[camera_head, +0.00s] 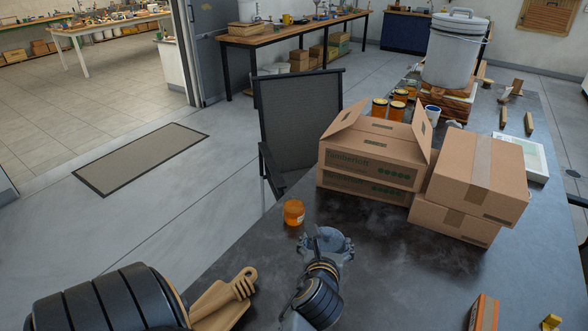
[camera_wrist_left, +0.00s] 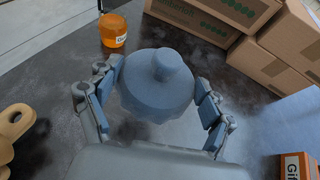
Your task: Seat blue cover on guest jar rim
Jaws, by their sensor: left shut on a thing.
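My left gripper (camera_head: 327,248) is over the table, shut on the blue cover (camera_head: 329,237). In the left wrist view the blue cover (camera_wrist_left: 158,82), round with a knob on top, sits between the two fingers (camera_wrist_left: 155,95). An amber honey jar (camera_head: 293,213) stands upright on the table, left of and beyond the gripper. It also shows in the left wrist view (camera_wrist_left: 113,30), where part of a white label reads "G". The cover and the jar are apart. Whether the jar's top is open is hard to tell. My right gripper is not in view.
Cardboard boxes (camera_head: 375,152) and (camera_head: 469,174) stand stacked beyond the gripper, with several amber jars (camera_head: 396,110) and a white bucket (camera_head: 452,52) behind. A chair (camera_head: 298,118) stands at the table's edge.

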